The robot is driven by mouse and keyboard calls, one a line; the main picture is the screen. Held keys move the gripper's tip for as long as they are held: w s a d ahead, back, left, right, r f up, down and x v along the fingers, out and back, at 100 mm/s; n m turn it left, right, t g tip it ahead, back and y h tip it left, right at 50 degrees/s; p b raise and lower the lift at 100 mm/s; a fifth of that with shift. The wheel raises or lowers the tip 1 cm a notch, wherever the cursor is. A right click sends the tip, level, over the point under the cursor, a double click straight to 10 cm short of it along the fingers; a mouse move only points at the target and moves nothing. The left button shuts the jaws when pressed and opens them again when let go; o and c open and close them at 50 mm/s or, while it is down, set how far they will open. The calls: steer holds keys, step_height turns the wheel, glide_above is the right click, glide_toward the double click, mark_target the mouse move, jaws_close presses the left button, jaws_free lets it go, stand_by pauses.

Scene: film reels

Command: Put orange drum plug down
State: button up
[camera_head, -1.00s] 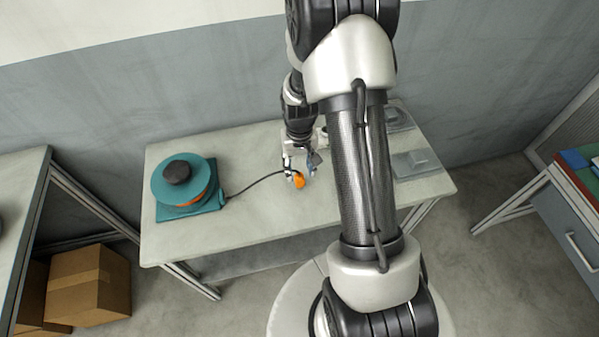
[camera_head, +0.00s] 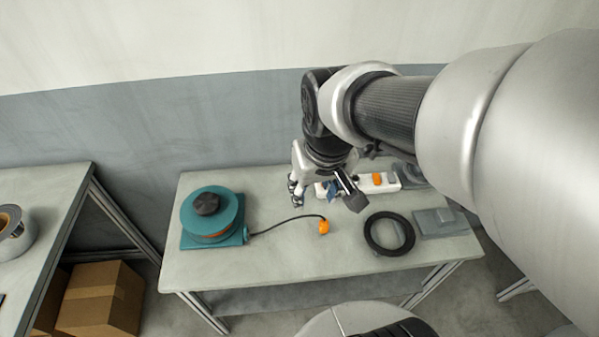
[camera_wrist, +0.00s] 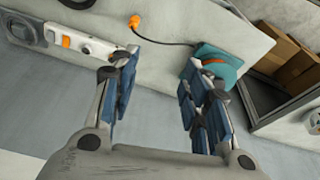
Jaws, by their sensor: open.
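The orange drum plug (camera_head: 324,227) lies on the light grey table (camera_head: 275,262), at the end of a black cable. The cable (camera_head: 287,219) runs left to the teal drum (camera_head: 212,216), which has a dark knob on top. My gripper (camera_head: 296,190) is above the back of the table, behind and left of the plug, apart from it. In the wrist view my gripper (camera_wrist: 160,85) is open with nothing between its fingers. The plug (camera_wrist: 134,21) shows beyond the left finger, and the teal drum (camera_wrist: 218,62) beyond the right finger.
A white power strip (camera_head: 392,182) with an orange part lies at the back of the table, partly behind my gripper. A black ring (camera_head: 371,238) and a grey block (camera_head: 437,222) lie to the right. A second table (camera_head: 50,200) stands left, with cardboard boxes (camera_head: 100,298) below.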

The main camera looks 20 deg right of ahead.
steer(key=s+a+r+n+t, duration=0.1)
steer(key=s+a+r, duration=0.2)
steer(key=s, duration=0.7)
steer(key=shift+a+r+t, duration=0.2)
steer(key=shift+r+t, duration=0.1)
steer(key=shift+r, duration=0.15)
steer(key=shift+w, duration=0.1)
stand_by(0.4)
